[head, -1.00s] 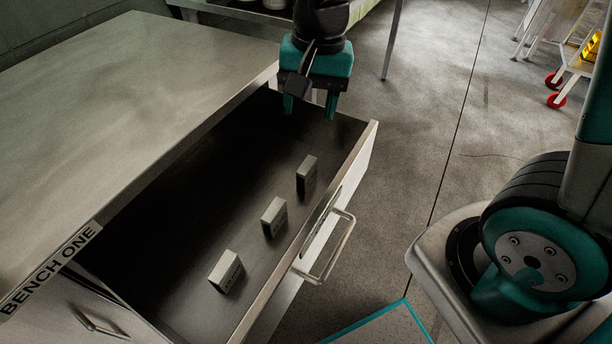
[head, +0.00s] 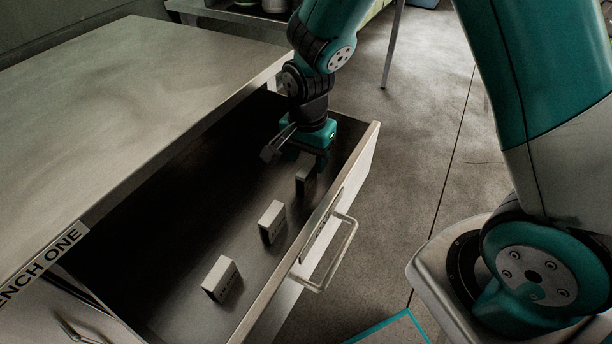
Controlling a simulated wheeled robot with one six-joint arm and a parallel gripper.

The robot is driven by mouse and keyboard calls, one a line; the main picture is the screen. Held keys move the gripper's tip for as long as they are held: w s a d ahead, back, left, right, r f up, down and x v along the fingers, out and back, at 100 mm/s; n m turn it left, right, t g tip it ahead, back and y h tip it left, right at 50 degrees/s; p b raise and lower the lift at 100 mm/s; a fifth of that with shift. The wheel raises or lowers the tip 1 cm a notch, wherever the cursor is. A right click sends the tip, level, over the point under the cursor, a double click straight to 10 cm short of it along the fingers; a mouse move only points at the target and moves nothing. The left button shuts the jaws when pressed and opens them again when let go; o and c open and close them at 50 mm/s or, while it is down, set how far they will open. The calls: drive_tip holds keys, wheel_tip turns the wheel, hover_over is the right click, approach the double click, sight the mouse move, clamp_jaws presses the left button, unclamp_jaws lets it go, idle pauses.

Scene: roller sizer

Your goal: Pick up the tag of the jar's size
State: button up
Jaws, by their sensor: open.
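Three pale block-shaped tags stand in a row in the open drawer (head: 176,255): a near tag (head: 221,278), a middle tag (head: 272,221) and a far tag (head: 304,179). Each near face seems to carry dark print, too small to read. My gripper (head: 306,163) is open and points down into the drawer at the far tag. Its fingers are close to or around the top of that tag; I cannot tell whether they touch it. The gripper hides part of the far tag. No jar is clearly identifiable.
The drawer's front wall with its handle (head: 331,254) rises right of the tags. The bench top (head: 130,85), labelled BENCH ONE (head: 40,266), overhangs the drawer on the left. Containers (head: 275,5) stand on a shelf at the back. Floor right of the drawer is clear.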

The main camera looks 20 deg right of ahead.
sight(307, 168)
wheel_tip(307, 168, down, 5)
drive_tip(key=shift+s+a+f+b, duration=0.1)
drive_tip(key=shift+a+b, duration=0.05)
drive_tip(key=shift+b, duration=0.3)
drive_tip(key=shift+c, duration=0.4)
clamp_jaws()
